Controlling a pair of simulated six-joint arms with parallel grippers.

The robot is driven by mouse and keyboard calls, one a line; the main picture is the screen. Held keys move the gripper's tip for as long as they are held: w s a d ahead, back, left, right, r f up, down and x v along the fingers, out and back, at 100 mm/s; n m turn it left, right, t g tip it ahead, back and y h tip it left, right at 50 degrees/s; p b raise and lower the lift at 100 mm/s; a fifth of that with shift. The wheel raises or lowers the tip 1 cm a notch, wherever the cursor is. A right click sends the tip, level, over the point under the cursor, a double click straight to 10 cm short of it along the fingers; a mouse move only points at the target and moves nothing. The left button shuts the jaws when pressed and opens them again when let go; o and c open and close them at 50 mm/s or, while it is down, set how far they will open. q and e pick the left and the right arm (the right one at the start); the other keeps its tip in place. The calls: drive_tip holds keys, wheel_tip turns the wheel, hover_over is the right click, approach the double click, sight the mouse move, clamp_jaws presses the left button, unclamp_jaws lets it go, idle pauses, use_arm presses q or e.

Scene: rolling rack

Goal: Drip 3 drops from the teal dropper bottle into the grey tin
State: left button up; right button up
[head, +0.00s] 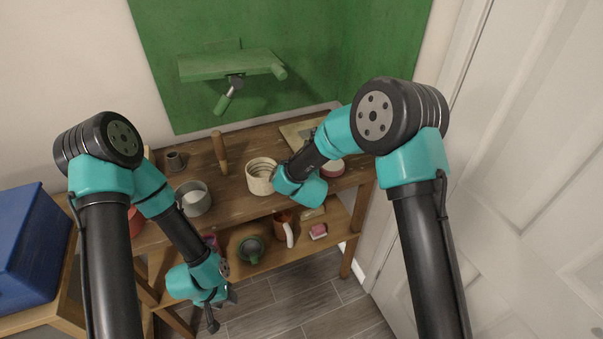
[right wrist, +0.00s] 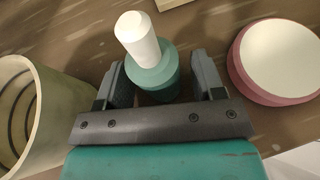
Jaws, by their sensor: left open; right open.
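The teal dropper bottle (right wrist: 152,72), with a white cap, stands between the two fingers of my right gripper (right wrist: 157,66) in the right wrist view. The fingers are open, one on each side of it. In the head view my right arm hides the bottle and the right fingers. The grey tin (head: 194,207) stands on the rack's top board, left of the middle, with something pale inside. My left gripper (head: 222,308) is open and empty, low in front of the rack, below the tin.
A cream ribbed pot (head: 260,178) stands left of my right gripper, and a round pink-sided, white-topped thing (right wrist: 272,62) to its right. The lower shelf (head: 267,262) holds mugs and small items.

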drive_tip(key=v, duration=1.7)
drive_tip(key=shift+s, duration=0.2)
drive_tip(key=shift+f, duration=0.1)
drive_tip(key=s+d+f+n+g, duration=0.2)
drive_tip(key=d+f+n+g, duration=0.1)
drive_tip(key=d+f+n, duration=0.4)
drive_tip(key=s+d+f+n+g, duration=0.3)
drive_tip(key=d+f+n, duration=0.1)
drive_tip(key=f+n, duration=0.55)
drive_tip(key=s+d+f+n+g+y, duration=0.1)
drive_tip(key=s+d+f+n+g, duration=0.5)
drive_tip(key=n, duration=1)
drive_tip(key=s+d+f, duration=0.3)
drive_tip(key=s+f, duration=0.2)
drive_tip(key=s, duration=0.2)
drive_tip(key=shift+s+f+y, duration=0.3)
drive_tip(key=shift+s+y, duration=0.05)
drive_tip(key=shift+y, duration=0.05)
